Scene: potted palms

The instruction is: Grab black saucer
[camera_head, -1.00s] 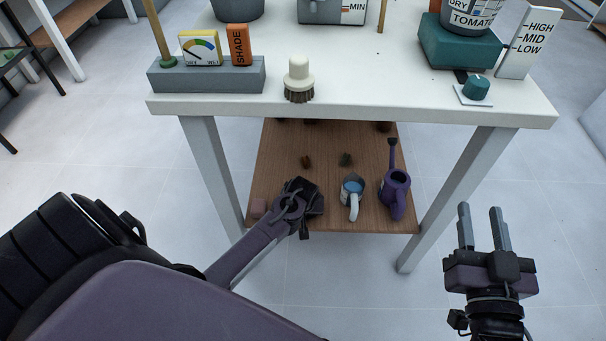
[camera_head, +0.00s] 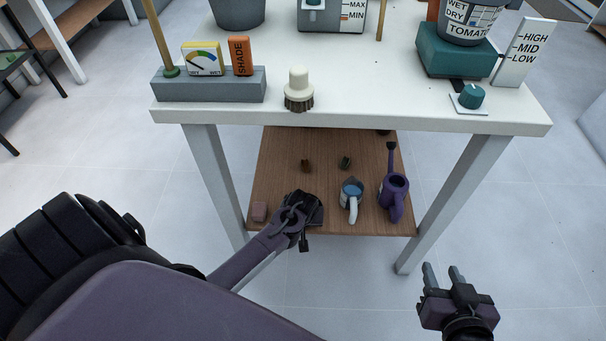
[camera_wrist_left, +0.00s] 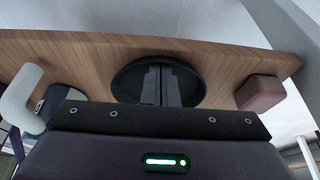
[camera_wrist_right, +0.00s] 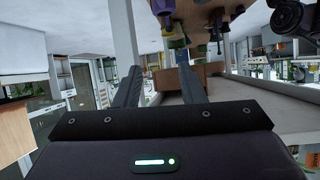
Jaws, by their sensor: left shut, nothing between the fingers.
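A round black saucer (camera_wrist_left: 128,82) is on the wooden lower shelf in the left wrist view. My left gripper (camera_wrist_left: 161,72) is in front of it, with its two fingers together and nothing between them. They overlap the saucer's middle in that view; I cannot tell whether they touch it. In the head view my left gripper (camera_head: 301,207) reaches over the shelf's front left part, where it and the saucer blend into one dark shape.
The wooden shelf (camera_head: 285,165) also holds a pinkish block (camera_head: 259,211) left of my left gripper, a blue-and-white mug (camera_head: 351,196) and a purple watering can (camera_head: 394,190) to the right. The white tabletop (camera_head: 365,85) overhangs the shelf; table legs stand at both sides.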

